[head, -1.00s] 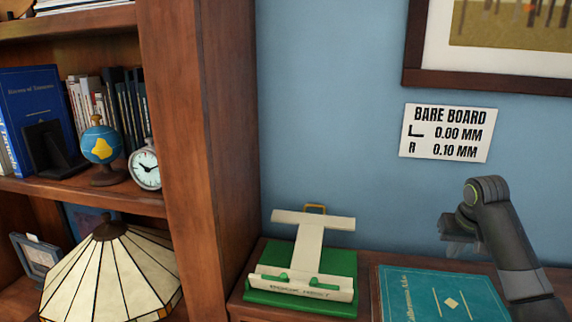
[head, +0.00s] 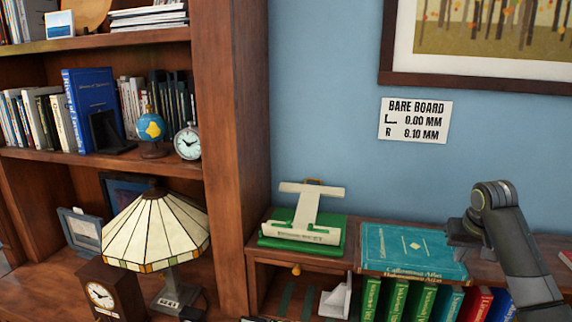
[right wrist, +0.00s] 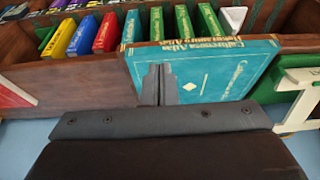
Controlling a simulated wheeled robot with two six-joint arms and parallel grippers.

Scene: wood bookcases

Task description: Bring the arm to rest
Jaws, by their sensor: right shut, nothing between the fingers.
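My right arm comes in from the right edge of the head view. Its gripper (head: 464,238) is by the right end of a large teal atlas, in front of the blue wall. In the right wrist view the two dark fingers of my right gripper (right wrist: 160,86) are together with nothing between them. They overlap the picture of the teal atlas (right wrist: 215,68); I cannot tell whether they touch it. My left gripper is in neither current view.
The teal atlas (head: 400,250) lies on the low bookcase, beside a green-and-white stand (head: 302,225). A stained-glass lamp (head: 155,232) and a tall bookcase (head: 232,130) are at the left. Open wall lies above the low bookcase.

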